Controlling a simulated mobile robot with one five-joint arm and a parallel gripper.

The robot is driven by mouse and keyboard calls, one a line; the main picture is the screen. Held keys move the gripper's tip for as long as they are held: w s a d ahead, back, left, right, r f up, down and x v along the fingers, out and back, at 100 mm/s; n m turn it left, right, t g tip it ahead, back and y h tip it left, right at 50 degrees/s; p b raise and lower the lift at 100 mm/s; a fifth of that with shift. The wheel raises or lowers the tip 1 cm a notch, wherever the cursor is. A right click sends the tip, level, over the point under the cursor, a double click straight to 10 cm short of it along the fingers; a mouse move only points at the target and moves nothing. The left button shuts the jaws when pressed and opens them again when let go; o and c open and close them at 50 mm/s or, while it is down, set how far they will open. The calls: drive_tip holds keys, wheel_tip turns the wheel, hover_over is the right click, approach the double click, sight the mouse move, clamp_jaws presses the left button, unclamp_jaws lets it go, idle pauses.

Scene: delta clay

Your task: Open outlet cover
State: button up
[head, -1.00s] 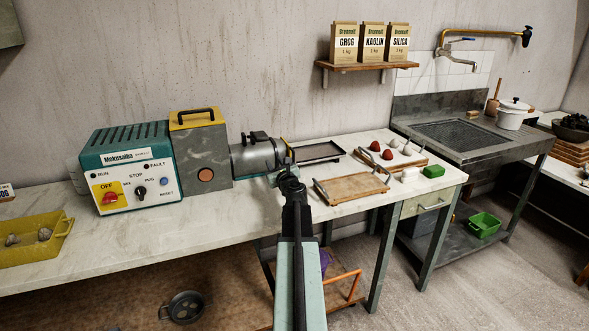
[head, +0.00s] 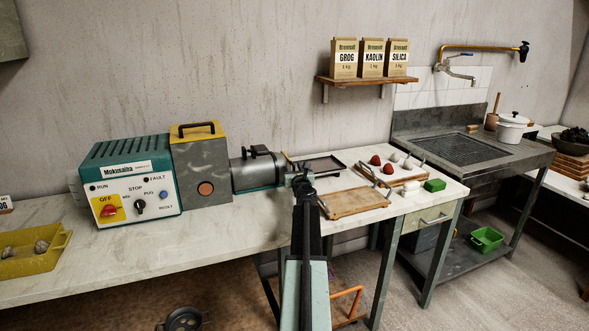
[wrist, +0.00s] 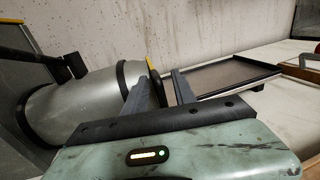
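The grey pug mill barrel (head: 256,172) sticks out to the right from its grey housing, and its outlet end faces right. A thin dark cover with a yellow edge stands at that end; in the wrist view the cover (wrist: 154,78) shows just beyond the barrel (wrist: 78,105). My gripper (head: 301,172) is just right of the outlet end in the head view. In the wrist view my gripper (wrist: 160,80) has its two fingers apart, with the cover's edge seen between them. I cannot tell whether either finger touches it.
A dark tray (head: 318,166) lies on the bench behind my gripper. A wooden board (head: 356,202) with handles, a tray (head: 388,180) of red and white balls and a green block (head: 435,185) are to the right. The green control box (head: 128,180) stands left.

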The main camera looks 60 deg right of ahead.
clamp_jaws()
drive_tip(key=shift+s+d, duration=0.1)
drive_tip(key=shift+s, duration=0.1)
idle(1.1)
